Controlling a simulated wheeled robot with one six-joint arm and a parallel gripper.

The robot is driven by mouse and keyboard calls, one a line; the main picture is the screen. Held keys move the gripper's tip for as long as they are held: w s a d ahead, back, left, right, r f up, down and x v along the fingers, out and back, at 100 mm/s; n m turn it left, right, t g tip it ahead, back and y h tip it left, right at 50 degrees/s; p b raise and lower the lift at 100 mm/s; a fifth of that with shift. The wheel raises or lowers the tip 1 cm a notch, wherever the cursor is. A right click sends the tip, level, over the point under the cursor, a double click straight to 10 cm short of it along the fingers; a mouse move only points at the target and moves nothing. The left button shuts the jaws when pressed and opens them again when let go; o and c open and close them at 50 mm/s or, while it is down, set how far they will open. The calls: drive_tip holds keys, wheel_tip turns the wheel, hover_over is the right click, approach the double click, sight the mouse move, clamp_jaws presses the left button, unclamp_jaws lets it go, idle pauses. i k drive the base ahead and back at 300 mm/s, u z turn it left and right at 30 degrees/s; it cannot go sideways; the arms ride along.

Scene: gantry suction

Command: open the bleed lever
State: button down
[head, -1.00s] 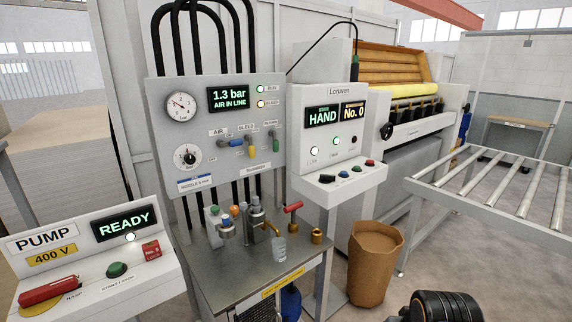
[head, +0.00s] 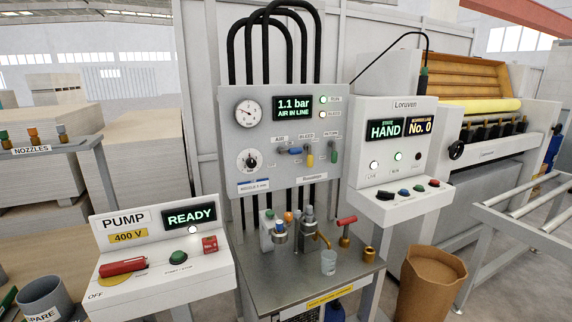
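The bleed lever (head: 309,158) is the yellow handle under the BLEED label on the grey air panel (head: 270,178). It points downward. A blue lever (head: 291,150) lies about level to its left under the AIR label, and a green lever (head: 334,154) hangs to its right. The panel display (head: 294,107) reads 1.1 bar, AIR IN LINE. My gripper is not in view.
A steel bench (head: 285,285) with bottles, a brass tap and a cup (head: 328,262) stands below the panel. The pump console (head: 160,275) is at left front and reads READY. The Loruven console (head: 398,205) is right. A brown bin (head: 430,285) stands on the floor.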

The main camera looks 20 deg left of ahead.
sight(310, 157)
drive_tip(key=u, duration=1.1)
drive_tip(key=i, duration=1.1)
drive_tip(key=u, duration=0.9)
